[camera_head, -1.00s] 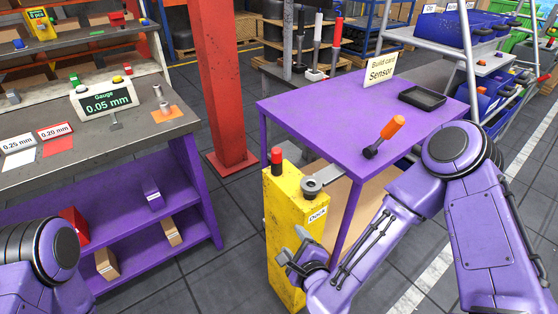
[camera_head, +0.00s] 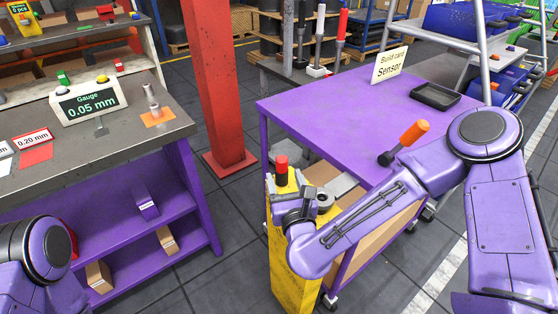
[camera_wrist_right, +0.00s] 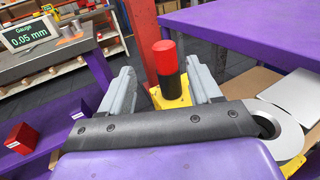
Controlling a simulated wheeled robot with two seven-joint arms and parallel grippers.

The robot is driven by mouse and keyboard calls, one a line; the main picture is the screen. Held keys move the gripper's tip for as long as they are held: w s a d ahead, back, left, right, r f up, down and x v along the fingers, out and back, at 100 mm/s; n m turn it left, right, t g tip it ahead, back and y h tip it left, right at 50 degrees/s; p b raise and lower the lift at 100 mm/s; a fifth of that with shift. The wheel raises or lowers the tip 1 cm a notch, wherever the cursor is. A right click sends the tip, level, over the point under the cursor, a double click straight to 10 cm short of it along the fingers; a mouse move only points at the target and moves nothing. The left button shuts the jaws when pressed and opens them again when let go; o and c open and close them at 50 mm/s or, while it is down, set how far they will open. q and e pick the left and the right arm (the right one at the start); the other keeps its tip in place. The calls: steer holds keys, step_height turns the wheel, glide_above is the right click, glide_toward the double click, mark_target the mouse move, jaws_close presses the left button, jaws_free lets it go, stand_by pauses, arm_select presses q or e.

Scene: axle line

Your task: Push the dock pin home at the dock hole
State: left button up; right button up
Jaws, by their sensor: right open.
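The dock pin (camera_head: 281,170), red on top and black below, stands upright on the yellow dock post (camera_head: 292,265). In the wrist view the pin (camera_wrist_right: 166,68) shows between the two grey fingers, with a gap on each side. My right gripper (camera_head: 284,190) is open at the top of the post, close to the pin. The dock hole is hidden, so how deep the pin sits cannot be told. My left arm shows at the lower left, but its gripper is out of view.
A grey ringed bracket (camera_wrist_right: 278,122) joins the post to the purple cart (camera_head: 310,105). On the cart are an orange-handled tool (camera_head: 412,133), a black tray (camera_head: 435,96) and a sign (camera_head: 390,65). The grey workbench (camera_head: 100,130) stands left; a red column (camera_head: 215,80) stands behind.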

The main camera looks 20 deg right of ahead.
mark_target(281, 157)
steer(key=w+p, duration=0.1)
steer(key=w, duration=0.1)
steer(key=w+d+p, duration=0.1)
steer(key=w, duration=0.2)
steer(key=w+r+p, duration=0.1)
steer(key=w, duration=0.1)
steer(key=shift+w+d, duration=0.25)
steer(key=shift+w, duration=0.1)
steer(key=shift+w+f, duration=0.15)
steer(key=shift+w, duration=0.2)
steer(key=c, duration=1.1)
